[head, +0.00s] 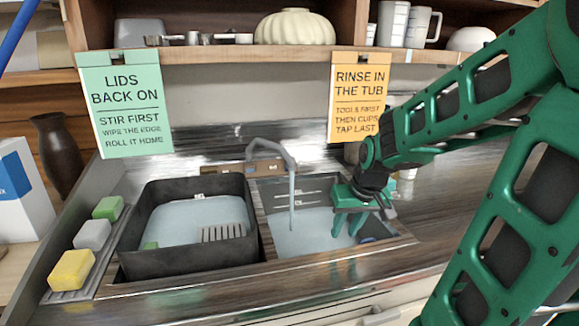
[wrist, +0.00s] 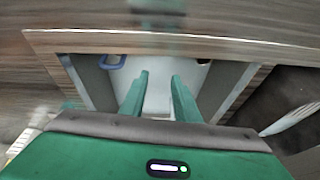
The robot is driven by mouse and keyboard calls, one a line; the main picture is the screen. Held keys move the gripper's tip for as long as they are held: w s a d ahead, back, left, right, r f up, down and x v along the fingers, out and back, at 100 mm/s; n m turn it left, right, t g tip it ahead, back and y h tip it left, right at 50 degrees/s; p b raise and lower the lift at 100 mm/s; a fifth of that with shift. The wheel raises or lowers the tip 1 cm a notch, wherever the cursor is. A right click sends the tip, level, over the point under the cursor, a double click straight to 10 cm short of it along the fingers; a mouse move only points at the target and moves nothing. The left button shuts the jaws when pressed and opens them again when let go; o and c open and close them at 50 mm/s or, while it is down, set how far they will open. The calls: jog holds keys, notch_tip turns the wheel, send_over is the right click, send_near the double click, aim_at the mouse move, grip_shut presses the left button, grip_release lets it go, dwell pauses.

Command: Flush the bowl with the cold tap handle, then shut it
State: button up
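The sink bowl (head: 300,236), the right-hand basin, holds pale water. A grey curved spout (head: 283,153) stands behind it, and a thin stream of water (head: 292,205) runs down from it into the bowl. I cannot clearly make out the cold tap handle; the tap base (head: 248,170) shows only small details. My gripper (head: 347,228) points down over the right part of the bowl, right of the stream. In the wrist view my gripper (wrist: 158,95) has its two fingers apart, with nothing seen between them. A blue loop-shaped thing (wrist: 112,62) lies near the bowl's edge there.
A dark tub (head: 185,263) of water with a grey slotted piece stands left of the bowl. Yellow, grey and green sponges (head: 92,234) lie farther left. Two signs (head: 124,105) hang from the shelf (head: 230,55) above. The counter right of the bowl is mostly clear.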

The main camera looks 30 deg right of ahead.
jog(key=s, duration=0.2)
jog(key=s+r+g, duration=0.1)
jog(key=s, duration=0.1)
jog(key=s+a+m+g, duration=0.1)
jog(key=s, duration=0.2)
jog(key=shift+s+r, duration=0.1)
jog(key=shift+r, duration=0.1)
jog(key=shift+s+r+m+g, duration=0.2)
jog(key=shift+s+r+m, duration=0.15)
jog(key=shift+r, duration=0.3)
jog(key=shift+s+r+m+g, duration=0.25)
jog(key=shift+s+r, duration=0.1)
jog(key=shift+r, duration=0.25)
jog(key=w+d+r+m+t, duration=0.1)
jog(key=w+d+r, duration=0.25)
jog(key=w, duration=1.25)
jog(key=w+d+r+t, duration=0.2)
jog(key=w+d+r, duration=0.15)
jog(key=w, duration=1.25)
jog(key=w+t, duration=0.1)
jog(key=w, duration=1.3)
jog(key=x, duration=1)
jog(key=shift+w+d+f, duration=0.1)
jog(key=shift+d+f, duration=0.15)
jog(key=shift+d, duration=0.05)
grip_shut()
